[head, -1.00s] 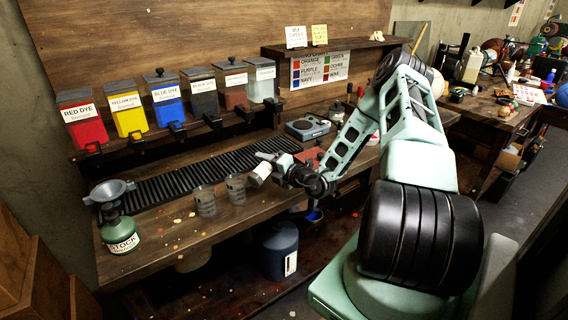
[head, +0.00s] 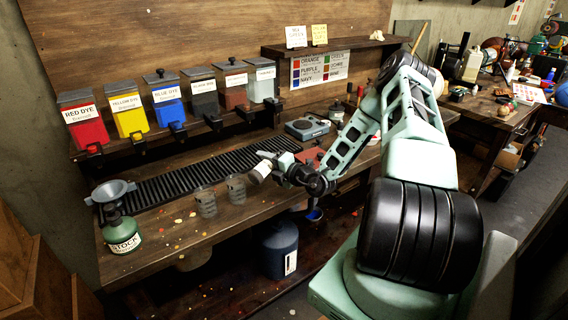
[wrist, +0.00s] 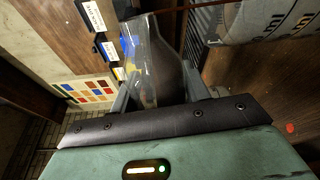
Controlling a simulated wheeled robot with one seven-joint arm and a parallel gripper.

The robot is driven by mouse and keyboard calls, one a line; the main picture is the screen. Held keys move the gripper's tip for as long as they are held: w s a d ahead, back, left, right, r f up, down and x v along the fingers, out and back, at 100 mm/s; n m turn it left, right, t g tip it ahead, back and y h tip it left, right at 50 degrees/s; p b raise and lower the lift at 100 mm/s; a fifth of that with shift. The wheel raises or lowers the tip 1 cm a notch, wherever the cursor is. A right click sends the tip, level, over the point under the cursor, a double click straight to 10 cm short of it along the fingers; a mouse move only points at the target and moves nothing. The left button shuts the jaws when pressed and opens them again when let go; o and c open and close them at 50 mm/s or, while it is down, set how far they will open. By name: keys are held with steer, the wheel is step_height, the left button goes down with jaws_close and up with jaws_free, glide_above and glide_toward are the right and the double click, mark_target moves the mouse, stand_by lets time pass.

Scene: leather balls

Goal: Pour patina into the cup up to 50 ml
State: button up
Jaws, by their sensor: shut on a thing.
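My gripper (head: 268,162) is over the front part of the workbench, shut on a small bottle with a pale label (head: 259,172). The bottle is tilted. In the wrist view my gripper's fingers (wrist: 157,88) sit on either side of the bottle's clear, see-through body (wrist: 150,60); its contents are hard to make out. Two clear cups stand on the bench, a nearer one (head: 205,202) and one closer to the bottle (head: 235,187). A cup with ml marks (wrist: 265,20) shows large at the wrist view's upper right. No patina label is readable, and I cannot tell the cup's fill level.
Several labelled dye dispensers, such as the red (head: 86,124) and blue (head: 167,106), line the shelf. A ribbed black mat (head: 170,185), a stock jar with funnel (head: 122,232) and a small scale (head: 307,128) are on the bench. A blue container (head: 281,248) stands below.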

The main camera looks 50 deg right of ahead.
steer(key=shift+r+m+p, duration=0.45)
steer(key=shift+m+p, duration=0.25)
steer(key=shift+p, duration=0.3)
stand_by(0.8)
steer(key=shift+d, duration=0.1)
stand_by(0.6)
steer(key=shift+f, duration=0.1)
